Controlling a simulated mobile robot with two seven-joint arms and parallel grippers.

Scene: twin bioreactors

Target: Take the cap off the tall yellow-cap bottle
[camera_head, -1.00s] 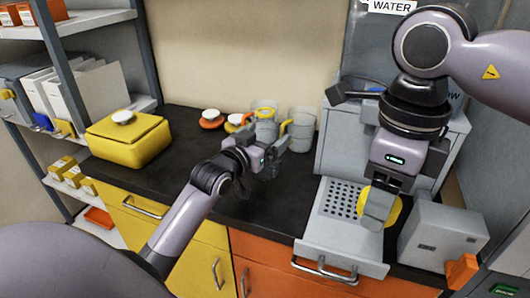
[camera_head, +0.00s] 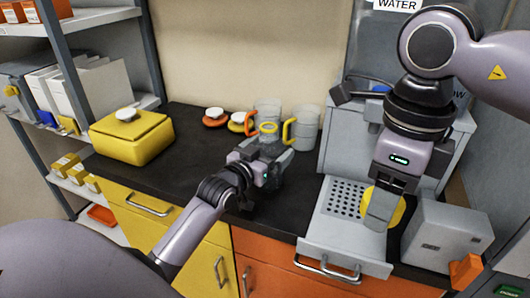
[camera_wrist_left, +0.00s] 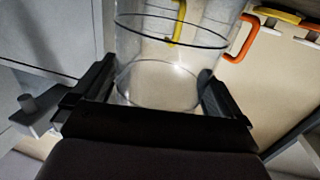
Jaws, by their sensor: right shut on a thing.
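My left gripper (camera_head: 272,155) is over the counter in front of the clear vessels. The left wrist view shows its fingers (camera_wrist_left: 157,100) spread apart, with a clear cylinder (camera_wrist_left: 160,62) between or beyond them; contact cannot be told. No tall yellow-cap bottle can be made out clearly.
Two clear vessels (camera_head: 306,128) stand at the back. A yellow box (camera_head: 133,138) stands left. The perforated tray (camera_head: 343,198) and a grey box (camera_head: 445,235) are at the right.

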